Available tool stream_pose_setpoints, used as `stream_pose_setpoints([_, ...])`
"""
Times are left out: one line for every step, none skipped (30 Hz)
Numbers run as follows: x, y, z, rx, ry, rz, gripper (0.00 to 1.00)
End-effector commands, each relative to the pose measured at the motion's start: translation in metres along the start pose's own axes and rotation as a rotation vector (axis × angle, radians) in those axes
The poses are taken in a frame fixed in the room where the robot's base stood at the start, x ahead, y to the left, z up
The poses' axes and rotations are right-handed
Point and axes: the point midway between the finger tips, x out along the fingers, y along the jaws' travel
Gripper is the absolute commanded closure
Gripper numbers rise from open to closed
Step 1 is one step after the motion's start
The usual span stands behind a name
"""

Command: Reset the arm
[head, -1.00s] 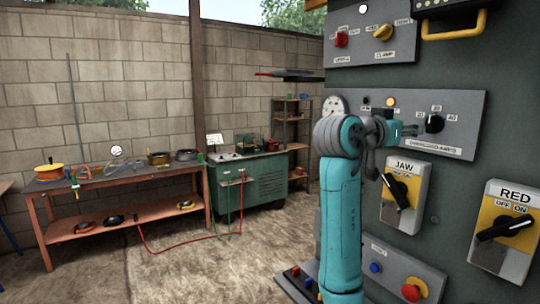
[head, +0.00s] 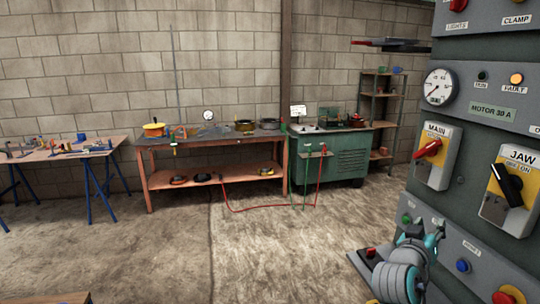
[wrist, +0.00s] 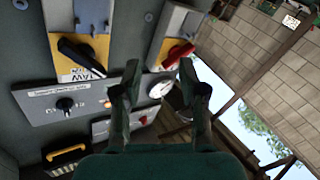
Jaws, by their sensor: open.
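My arm is folded low at the lower right of the head view, in front of the control panel (head: 480,180). My gripper (head: 432,240) is beside the lower buttons, below the MAIN and JAW switches. The wrist view shows my gripper (wrist: 158,75) with its two dark fingers spread apart and nothing between them. Past the fingers, the wrist view shows the JAW switch (wrist: 68,72) with a black handle and the MAIN switch (wrist: 160,45) with a red handle, both tilted in the picture.
A blue button (head: 463,266) and a red-yellow stop button (head: 508,295) are close to my gripper. A round gauge (head: 438,87) is higher up. A wooden workbench (head: 215,182), a green cabinet (head: 345,162) and a blue-legged table (head: 60,152) stand at the wall. The floor between is clear.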

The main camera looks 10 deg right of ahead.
Motion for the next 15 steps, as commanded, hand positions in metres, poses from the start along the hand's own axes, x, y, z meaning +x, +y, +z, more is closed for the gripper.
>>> stream_pose_setpoints([-0.011, -0.012, 0.021, -0.017, 0.0, -0.039, 0.58])
stream_pose_setpoints([-0.017, -0.018, 0.03, -0.025, 0.004, -0.061, 0.58])
stream_pose_setpoints([-0.025, -0.025, 0.043, -0.033, 0.008, -0.092, 0.58])
stream_pose_setpoints([-0.032, -0.031, 0.053, -0.039, 0.012, -0.115, 0.58])
stream_pose_setpoints([-0.039, -0.037, 0.063, -0.046, 0.015, -0.137, 0.58])
stream_pose_setpoints([-0.049, -0.044, 0.075, -0.052, 0.018, -0.168, 0.58])
stream_pose_setpoints([-0.057, -0.048, 0.084, -0.057, 0.022, -0.19, 0.58])
stream_pose_setpoints([-0.065, -0.052, 0.094, -0.061, 0.024, -0.213, 0.58])
stream_pose_setpoints([-0.075, -0.058, 0.106, -0.067, 0.026, -0.241, 0.58])
stream_pose_setpoints([-0.083, -0.061, 0.115, -0.069, 0.029, -0.264, 0.58])
stream_pose_setpoints([-0.091, -0.065, 0.124, -0.072, 0.031, -0.285, 0.58])
stream_pose_setpoints([-0.103, -0.069, 0.135, -0.074, 0.033, -0.315, 0.58])
stream_pose_setpoints([-0.112, -0.071, 0.143, -0.076, 0.036, -0.336, 0.58])
stream_pose_setpoints([-0.121, -0.074, 0.152, -0.077, 0.036, -0.358, 0.58])
stream_pose_setpoints([-0.133, -0.076, 0.163, -0.078, 0.038, -0.385, 0.58])
